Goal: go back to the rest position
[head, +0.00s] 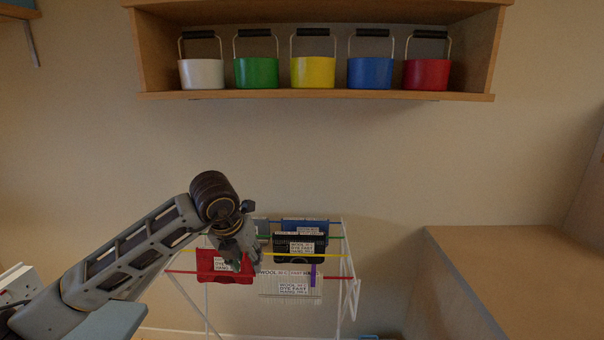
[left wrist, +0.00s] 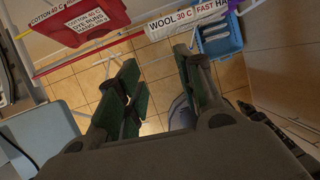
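My left gripper (head: 240,260) reaches in from the left in the head view, in front of the drying rack's left part. In the left wrist view its two dark green fingers (left wrist: 160,85) are wide apart, with only tiled floor showing between them. The gripper is open and empty. The white-framed rack (head: 347,300) has coloured rods. A red labelled item (head: 208,264) hangs at its left, partly behind my gripper; it also shows in the left wrist view (left wrist: 75,20). My right gripper is in neither view.
A black labelled item (head: 312,238), a blue one (head: 305,223) and a pale one (head: 290,299) are on the rack. Above, a wooden shelf (head: 320,96) holds several coloured pots. A wooden counter (head: 520,270) stands at the right. A blue basket (left wrist: 220,42) shows in the left wrist view.

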